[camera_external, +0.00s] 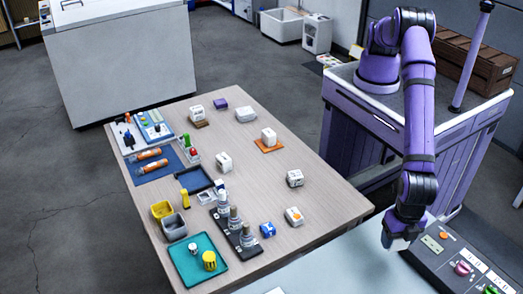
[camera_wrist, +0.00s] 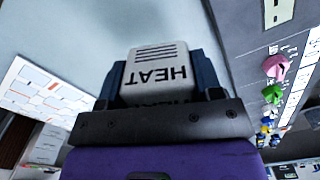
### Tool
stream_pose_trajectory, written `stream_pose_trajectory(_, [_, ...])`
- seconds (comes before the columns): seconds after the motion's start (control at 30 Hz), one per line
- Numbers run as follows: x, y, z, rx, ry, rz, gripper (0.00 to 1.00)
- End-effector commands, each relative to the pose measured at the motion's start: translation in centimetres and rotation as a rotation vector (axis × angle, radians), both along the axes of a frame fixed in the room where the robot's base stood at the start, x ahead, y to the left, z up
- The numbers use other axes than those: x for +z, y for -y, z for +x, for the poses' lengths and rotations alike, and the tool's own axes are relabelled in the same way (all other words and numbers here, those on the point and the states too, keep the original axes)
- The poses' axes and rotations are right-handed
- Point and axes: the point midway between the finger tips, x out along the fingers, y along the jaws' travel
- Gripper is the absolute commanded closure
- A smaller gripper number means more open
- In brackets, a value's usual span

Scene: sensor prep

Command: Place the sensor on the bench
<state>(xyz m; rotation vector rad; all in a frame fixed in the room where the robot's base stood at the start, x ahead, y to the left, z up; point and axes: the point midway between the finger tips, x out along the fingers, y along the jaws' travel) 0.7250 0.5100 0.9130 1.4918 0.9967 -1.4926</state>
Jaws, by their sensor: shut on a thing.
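A white sensor block marked "HEAT" (camera_wrist: 158,72) is held between the dark blue fingers of my gripper (camera_wrist: 162,85) in the wrist view. In the external view my gripper (camera_external: 398,232) points down over a pale grey bench top (camera_external: 345,268), beside a control panel. The white block (camera_external: 394,243) shows only in part below the fingers there. I cannot tell whether it touches the bench top. The bench top also shows in the wrist view (camera_wrist: 60,40), bare around the block.
The control panel (camera_external: 440,237) with knobs and buttons is just right of my gripper. A wooden table (camera_external: 250,185) at left carries several white sensor blocks, dark bottles (camera_external: 246,238) and a teal tray (camera_external: 190,271). The pale top left of my gripper is mostly clear.

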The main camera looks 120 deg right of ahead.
Motion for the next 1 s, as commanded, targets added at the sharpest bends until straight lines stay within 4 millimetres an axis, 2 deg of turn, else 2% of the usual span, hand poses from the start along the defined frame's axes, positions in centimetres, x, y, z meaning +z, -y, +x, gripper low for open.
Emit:
stream_pose_trajectory(0.17, [-0.2, 0.0, 0.0, 0.0, 0.0, 0.0, 0.65])
stream_pose_trajectory(0.27, [-1.1, 0.0, 0.0, 0.0, 0.0, -0.001, 0.65])
stream_pose_trajectory(0.5, [-5.1, 0.0, 0.0, -0.001, 0.0, -0.001, 0.65])
stream_pose_trajectory(1.0, [-10.0, 0.0, 0.0, 0.0, 0.0, 0.0, 0.65])
